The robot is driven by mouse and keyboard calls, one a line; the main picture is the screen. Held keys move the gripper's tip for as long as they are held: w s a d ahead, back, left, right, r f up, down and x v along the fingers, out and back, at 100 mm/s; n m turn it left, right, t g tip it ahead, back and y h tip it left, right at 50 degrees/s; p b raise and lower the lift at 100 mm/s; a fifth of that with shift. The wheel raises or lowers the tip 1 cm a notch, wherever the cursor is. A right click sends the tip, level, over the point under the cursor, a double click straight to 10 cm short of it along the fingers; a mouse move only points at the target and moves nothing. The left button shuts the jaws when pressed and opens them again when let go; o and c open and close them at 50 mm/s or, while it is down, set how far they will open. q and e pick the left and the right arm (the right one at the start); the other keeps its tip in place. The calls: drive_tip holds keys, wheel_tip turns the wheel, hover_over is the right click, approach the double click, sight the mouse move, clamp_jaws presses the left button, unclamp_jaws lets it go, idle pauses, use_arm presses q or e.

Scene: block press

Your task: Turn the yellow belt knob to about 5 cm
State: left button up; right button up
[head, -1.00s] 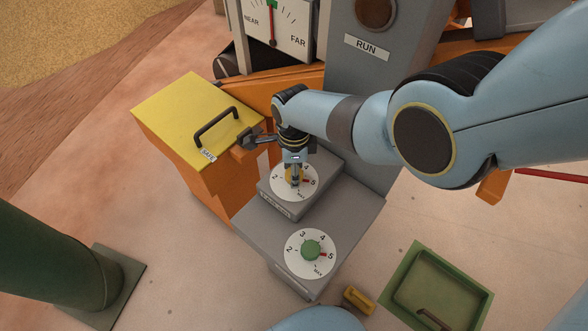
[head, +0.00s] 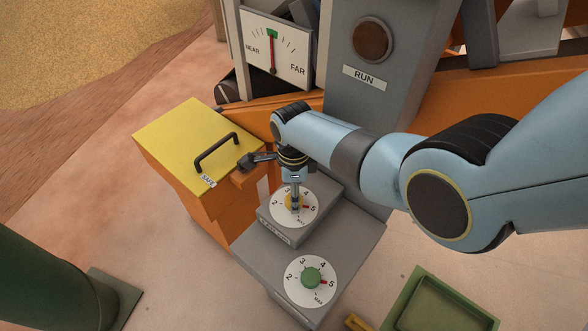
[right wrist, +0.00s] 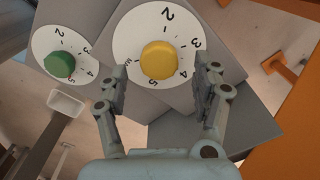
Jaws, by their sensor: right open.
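The yellow belt knob (head: 292,201) sits on a white numbered dial (head: 283,219) on the upper step of a grey console. In the right wrist view the yellow knob (right wrist: 159,60) lies between the fingertips of my right gripper (right wrist: 163,75). The fingers are open, with a gap visible on each side of the knob. My left gripper is not in view.
A green knob (head: 311,278) on a second dial sits on the lower step, its red mark near 5. A yellow-lidded box (head: 175,150) with a black handle stands left. A NEAR/FAR gauge (head: 285,52) and RUN panel (head: 365,77) stand behind. A green tray (head: 452,300) lies lower right.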

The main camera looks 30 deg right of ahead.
wheel_tip(320, 180, up, 10)
drive_tip(key=shift+f, duration=0.25)
drive_tip(key=shift+s, duration=0.1)
idle(0.5)
